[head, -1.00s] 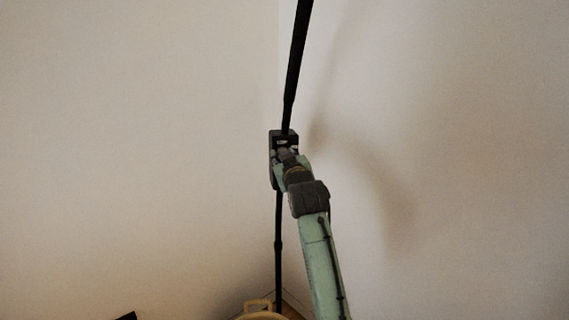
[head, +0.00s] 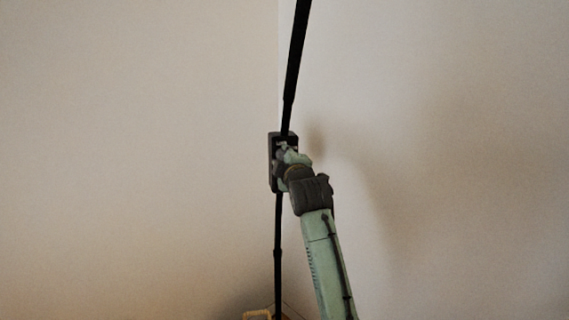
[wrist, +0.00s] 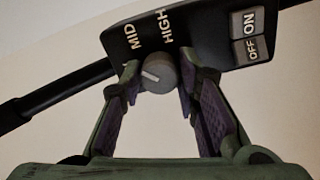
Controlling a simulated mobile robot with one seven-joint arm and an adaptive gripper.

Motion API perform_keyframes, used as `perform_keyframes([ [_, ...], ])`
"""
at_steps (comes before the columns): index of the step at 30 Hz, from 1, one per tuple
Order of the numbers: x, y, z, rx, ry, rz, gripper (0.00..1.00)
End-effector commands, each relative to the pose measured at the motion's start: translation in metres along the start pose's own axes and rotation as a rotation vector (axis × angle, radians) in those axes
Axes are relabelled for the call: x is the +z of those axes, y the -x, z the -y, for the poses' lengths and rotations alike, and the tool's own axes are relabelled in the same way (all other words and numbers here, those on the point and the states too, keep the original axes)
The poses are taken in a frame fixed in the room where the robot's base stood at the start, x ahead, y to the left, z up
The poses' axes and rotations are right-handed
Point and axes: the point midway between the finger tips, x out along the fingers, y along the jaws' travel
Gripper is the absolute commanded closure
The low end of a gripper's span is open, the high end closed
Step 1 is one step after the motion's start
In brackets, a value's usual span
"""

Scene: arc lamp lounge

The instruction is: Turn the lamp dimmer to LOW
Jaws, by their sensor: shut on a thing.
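The lamp dimmer is a round grey knob (wrist: 158,74) with a white pointer line, on a black control box (wrist: 205,40) in the wrist view. The line slants toward the left finger side. The words MID and HIGH show above the knob; a LOW label is not readable, and a finger covers that area. My gripper (wrist: 160,85) is shut on the knob, one finger on each side. In the head view the control box (head: 273,170) sits on the black lamp pole (head: 296,50), and my gripper (head: 284,152) reaches its front; the knob is hidden there.
An ON/OFF rocker switch (wrist: 250,35) sits on the box, right of the knob and close to the right finger. The pole stands in a corner between two pale walls (head: 130,150). A light-coloured basket (head: 258,315) shows at the bottom edge.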

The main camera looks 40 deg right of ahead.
Motion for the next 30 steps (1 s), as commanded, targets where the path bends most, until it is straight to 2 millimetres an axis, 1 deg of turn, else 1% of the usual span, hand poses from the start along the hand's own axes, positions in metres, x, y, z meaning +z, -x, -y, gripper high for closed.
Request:
perform_keyframes([
  [9, 0.0006, 0.0002, 0.0009, 0.000, 0.300, -0.005, 0.99],
  [18, 0.0006, -0.0001, 0.0009, -0.002, 0.555, -0.009, 0.99],
  [24, 0.0000, -0.0001, 0.0004, -0.002, 0.674, -0.013, 0.99],
  [30, -0.0001, -0.0001, 0.0004, -0.002, 0.747, -0.014, 0.99],
])
